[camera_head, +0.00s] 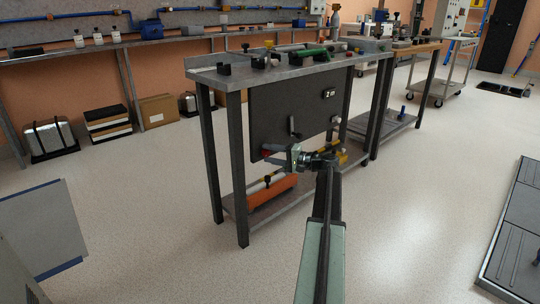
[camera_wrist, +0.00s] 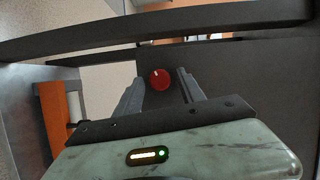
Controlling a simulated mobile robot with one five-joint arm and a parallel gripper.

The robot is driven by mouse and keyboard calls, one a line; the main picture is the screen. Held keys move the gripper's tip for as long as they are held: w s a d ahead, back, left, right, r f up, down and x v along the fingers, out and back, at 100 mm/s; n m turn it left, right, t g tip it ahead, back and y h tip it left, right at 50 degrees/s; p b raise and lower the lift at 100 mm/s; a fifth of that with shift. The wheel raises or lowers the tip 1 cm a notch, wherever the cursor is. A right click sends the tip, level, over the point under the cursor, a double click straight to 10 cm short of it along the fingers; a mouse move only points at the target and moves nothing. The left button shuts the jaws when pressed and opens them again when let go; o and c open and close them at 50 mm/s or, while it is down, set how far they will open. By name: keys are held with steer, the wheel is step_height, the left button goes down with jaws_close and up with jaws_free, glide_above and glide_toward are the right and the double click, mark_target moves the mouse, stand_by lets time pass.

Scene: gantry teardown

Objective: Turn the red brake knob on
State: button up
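The red brake knob (camera_wrist: 160,79) is round with a pale mark near its top, set on a dark panel. In the wrist view it lies between and just beyond the two fingertips. My gripper (camera_wrist: 161,82) is open, with one finger on each side of the knob and gaps showing on both sides. In the head view my gripper (camera_head: 273,154) is in front of the lower part of the dark panel (camera_head: 290,100) under the workbench. A small bit of red (camera_head: 266,153) shows there at the fingers; the rest is hidden by my gripper.
The workbench top (camera_head: 215,76) carries several tools and parts. Its legs (camera_head: 238,165) stand near my arm. A lever (camera_head: 293,127) and a small switch plate (camera_head: 329,93) sit on the panel. An orange box (camera_head: 272,190) lies on the lower shelf. The floor in front is clear.

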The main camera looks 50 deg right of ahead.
steer(key=v, duration=0.7)
steer(key=shift+s, duration=0.4)
steer(key=shift+d, duration=0.1)
